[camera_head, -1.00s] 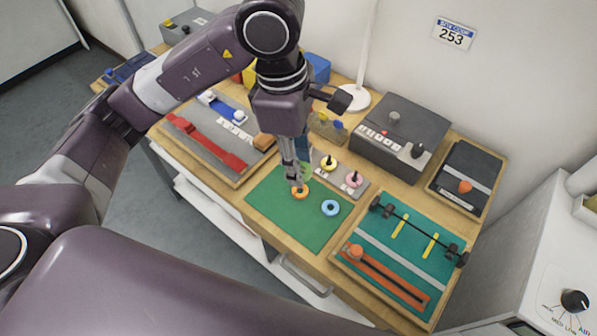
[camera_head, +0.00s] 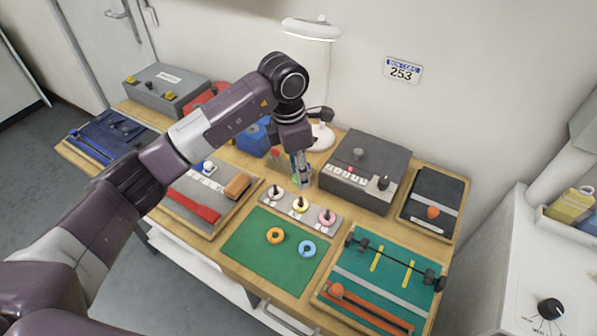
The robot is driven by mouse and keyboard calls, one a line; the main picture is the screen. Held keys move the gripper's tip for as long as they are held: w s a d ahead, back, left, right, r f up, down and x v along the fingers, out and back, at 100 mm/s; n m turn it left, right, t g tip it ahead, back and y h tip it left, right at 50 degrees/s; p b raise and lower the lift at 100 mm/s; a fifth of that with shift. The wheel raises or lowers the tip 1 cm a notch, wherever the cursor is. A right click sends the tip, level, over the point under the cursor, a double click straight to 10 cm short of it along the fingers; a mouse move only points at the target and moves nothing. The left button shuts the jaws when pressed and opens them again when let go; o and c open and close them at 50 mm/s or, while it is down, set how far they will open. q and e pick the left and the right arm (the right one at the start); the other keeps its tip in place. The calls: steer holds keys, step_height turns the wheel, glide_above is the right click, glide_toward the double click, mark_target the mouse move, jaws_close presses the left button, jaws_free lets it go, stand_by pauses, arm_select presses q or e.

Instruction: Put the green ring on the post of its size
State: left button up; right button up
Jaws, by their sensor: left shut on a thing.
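My left gripper (camera_head: 301,180) is shut on the green ring (camera_head: 293,175), which is partly hidden by the fingers. It appears just behind the grey post board (camera_head: 312,206) in the picture; its height above the table is hard to tell. On the board, the left post (camera_head: 275,190) looks bare, the middle one carries a yellow ring (camera_head: 300,205) and the right one a pink ring (camera_head: 326,218). An orange ring (camera_head: 275,236) and a blue ring (camera_head: 307,249) lie on the green mat (camera_head: 255,255). My right gripper is not in view.
A grey control box (camera_head: 365,165) stands right of my gripper, and a white lamp (camera_head: 322,135) behind it. A board with a red strip (camera_head: 195,206) lies left of the mat. A teal board with a dark bar (camera_head: 380,280) lies right.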

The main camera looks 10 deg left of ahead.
mark_target(300, 197)
arm_select(q)
steer(key=shift+f+b, duration=0.65)
steer(key=shift+f, duration=0.8)
steer(key=shift+f+b, duration=1.1)
steer(key=shift+f, duration=0.4)
steer(key=shift+f+b, duration=0.2)
steer(key=shift+b, duration=0.5)
steer(key=shift+f+b, duration=0.7)
stand_by(0.4)
steer(key=o, duration=0.8)
steer(key=shift+o, duration=0.5)
